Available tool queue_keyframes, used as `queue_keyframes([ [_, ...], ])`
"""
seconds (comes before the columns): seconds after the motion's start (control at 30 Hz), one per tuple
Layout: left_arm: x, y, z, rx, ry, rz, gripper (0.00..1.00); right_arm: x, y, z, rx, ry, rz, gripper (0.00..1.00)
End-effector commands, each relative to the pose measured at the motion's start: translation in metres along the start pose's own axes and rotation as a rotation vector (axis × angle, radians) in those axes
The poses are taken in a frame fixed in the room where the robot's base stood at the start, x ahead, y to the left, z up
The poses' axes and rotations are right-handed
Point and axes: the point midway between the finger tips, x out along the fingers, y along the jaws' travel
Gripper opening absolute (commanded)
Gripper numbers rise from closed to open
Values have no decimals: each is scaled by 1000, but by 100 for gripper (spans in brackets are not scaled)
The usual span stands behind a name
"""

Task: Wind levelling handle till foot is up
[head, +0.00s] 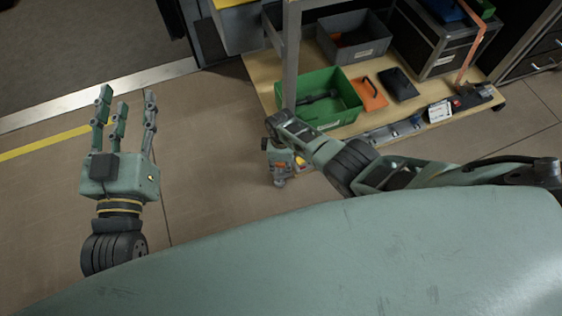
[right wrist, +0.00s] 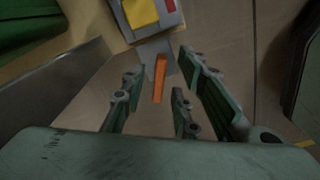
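In the right wrist view an orange handle (right wrist: 160,78) extends from a grey bracket beneath a grey unit with yellow and red patches (right wrist: 145,15). My right gripper (right wrist: 163,88) is open, its green fingers spread on both sides of the handle. I see gaps between fingers and handle; I cannot tell how deep the handle sits between them. In the head view my right gripper (head: 280,176) points down beside the cart's near edge, largely hiding the handle. My left gripper (head: 124,108) is open and empty over the floor at the left. The levelling foot cannot be made out.
A wooden cart shelf (head: 262,84) carries a green bin (head: 345,117), a grey bin (head: 372,49), an orange item (head: 369,93) and a black case (head: 440,62). A grey post (head: 291,60) rises near the right gripper. Floor at the left is clear.

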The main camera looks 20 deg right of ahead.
Motion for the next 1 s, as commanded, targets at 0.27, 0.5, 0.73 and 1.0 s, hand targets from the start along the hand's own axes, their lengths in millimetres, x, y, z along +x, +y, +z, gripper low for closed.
queue_keyframes([
  [0.27,0,0,-1,0,1,0,40,-6,1,0,0,1,1,28],
  [0.5,0,0,-1,0,1,0,40,-28,0,0,-1,2,3,28],
  [0.73,0,0,-1,0,2,0,40,-61,1,0,-1,2,3,28],
  [1.0,0,0,-1,0,2,-1,40,-102,1,0,0,1,3,28],
])
